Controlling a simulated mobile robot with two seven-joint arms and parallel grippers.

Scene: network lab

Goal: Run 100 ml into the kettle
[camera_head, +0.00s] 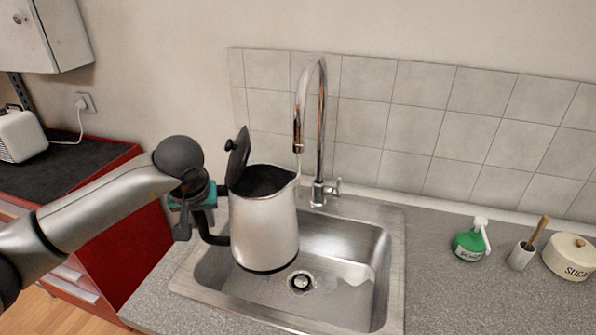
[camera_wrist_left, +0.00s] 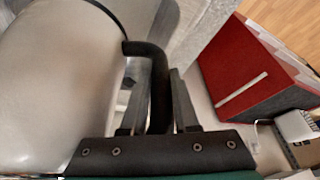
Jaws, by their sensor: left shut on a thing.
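The kettle (camera_head: 264,222) is a light metal jug with a black base and a black handle. It is held upright over the left part of the sink, and its lid (camera_head: 238,152) stands open. My left gripper (camera_head: 211,218) is shut on the kettle's handle, which also shows between the fingers in the left wrist view (camera_wrist_left: 158,92). The chrome tap (camera_head: 321,120) arches behind the kettle. Its spout end (camera_head: 298,146) is above the kettle's right rim in the picture. The tap's lever (camera_head: 334,187) is on the right of its base. The water level inside the kettle is hidden.
The steel sink (camera_head: 396,262) has a drain (camera_head: 300,282) below the kettle. A green soap bottle (camera_head: 468,246), a small pot with a brush (camera_head: 522,256) and a sugar jar (camera_head: 570,258) stand on the right counter. A red cabinet (camera_head: 112,235) is at left.

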